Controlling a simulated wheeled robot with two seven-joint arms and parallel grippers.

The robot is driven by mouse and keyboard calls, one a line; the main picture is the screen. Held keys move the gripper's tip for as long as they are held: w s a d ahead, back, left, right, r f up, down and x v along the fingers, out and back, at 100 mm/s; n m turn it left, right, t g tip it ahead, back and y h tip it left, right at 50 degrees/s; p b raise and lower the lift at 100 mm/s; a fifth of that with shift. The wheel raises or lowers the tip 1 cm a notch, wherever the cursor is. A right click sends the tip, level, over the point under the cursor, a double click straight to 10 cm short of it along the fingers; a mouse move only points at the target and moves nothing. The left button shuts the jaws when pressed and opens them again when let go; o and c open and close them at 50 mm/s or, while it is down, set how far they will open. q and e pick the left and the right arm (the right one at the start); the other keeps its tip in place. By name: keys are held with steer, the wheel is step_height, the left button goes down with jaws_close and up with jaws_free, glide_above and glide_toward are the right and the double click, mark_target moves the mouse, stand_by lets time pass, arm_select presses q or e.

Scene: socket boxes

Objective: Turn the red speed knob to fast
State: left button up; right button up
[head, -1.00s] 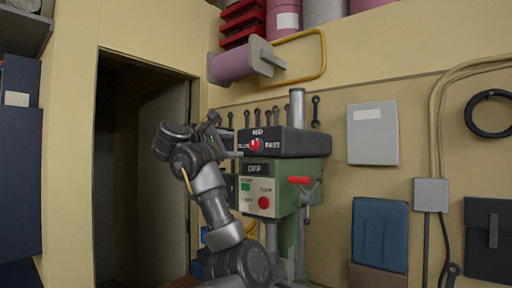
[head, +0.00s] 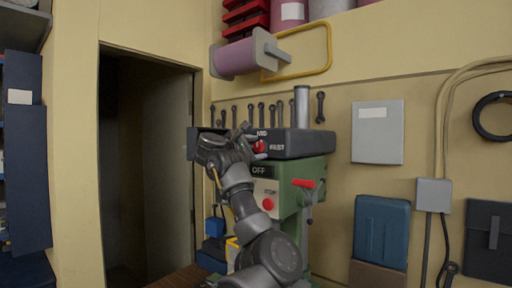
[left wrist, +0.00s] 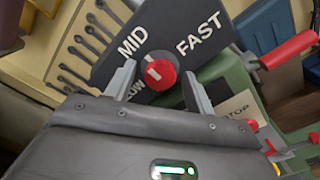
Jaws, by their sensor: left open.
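The red speed knob (head: 260,147) sits on the dark front panel of the green drill-press head. It shows large in the left wrist view (left wrist: 161,74), with a white mark on its left side, roughly toward MID. The MID label (left wrist: 132,40) is at its upper left and the FAST label (left wrist: 199,33) at its upper right. The SLOW label is partly hidden behind a finger. My left gripper (left wrist: 157,84) is open, with one finger on each side of the knob. I cannot tell whether the fingers touch it. My right gripper is not in view.
Below the knob are an OFF sign (head: 259,170) and a red stop button (head: 268,204). A red-handled lever (head: 303,183) sticks out at the right of the machine. Wrenches hang on the wall behind. A dark doorway is at the left.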

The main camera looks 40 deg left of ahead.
arm_select(q)
steer(key=c, duration=0.8)
steer(key=shift+d, duration=0.2)
steer(key=shift+c, duration=0.9)
steer(key=shift+a, duration=0.15)
steer(key=shift+f+m+b, duration=0.2)
steer(key=shift+m+b, duration=0.2)
steer(key=shift+b, duration=0.3)
steer(key=m+b, duration=0.4)
steer(key=b, duration=0.1)
steer(key=shift+f+m+b, duration=0.1)
steer(key=shift+m+b, duration=0.25)
steer(key=shift+m, duration=0.05)
steer(key=m+b, duration=0.3)
steer(key=m, duration=0.1)
steer(key=shift+m, duration=0.3)
steer(key=shift+r+m+b, duration=0.2)
steer(key=shift+m+b, duration=0.4)
steer(key=shift+m, duration=0.2)
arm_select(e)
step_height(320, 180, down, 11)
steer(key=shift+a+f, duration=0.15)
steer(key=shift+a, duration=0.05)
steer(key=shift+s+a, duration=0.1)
